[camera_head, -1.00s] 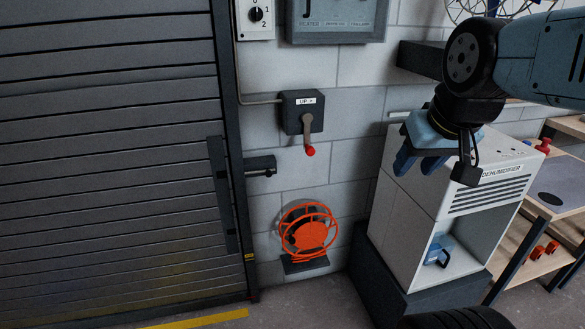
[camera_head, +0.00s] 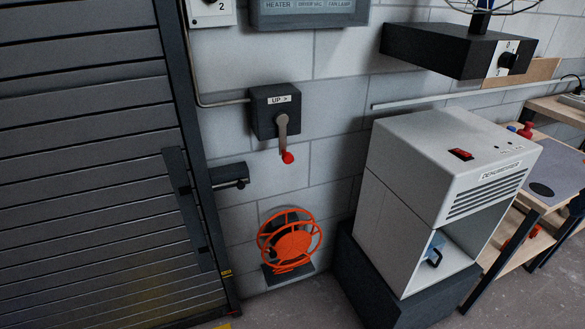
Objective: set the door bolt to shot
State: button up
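At this size I cannot tell whether the bar reaches into the door. A long dark upright strip (camera_head: 187,210) is fixed on the door's right edge, left of the bolt. My gripper is out of view now, so its state and its place relative to the bolt are hidden.
A crank box marked UP (camera_head: 276,110) with a red-knobbed handle (camera_head: 288,157) sits above right of the bolt. An orange reel (camera_head: 290,242) stands below. A white dehumidifier (camera_head: 400,165) on a dark plinth stands right. A black shelf box (camera_head: 455,48) juts out above it.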

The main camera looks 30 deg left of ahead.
aim_at(240, 183)
jog(key=z, duration=0.15)
jog(key=k, duration=1.55)
jog(key=u, duration=0.6)
jog(key=i, duration=1.5)
jog(key=u, duration=0.05)
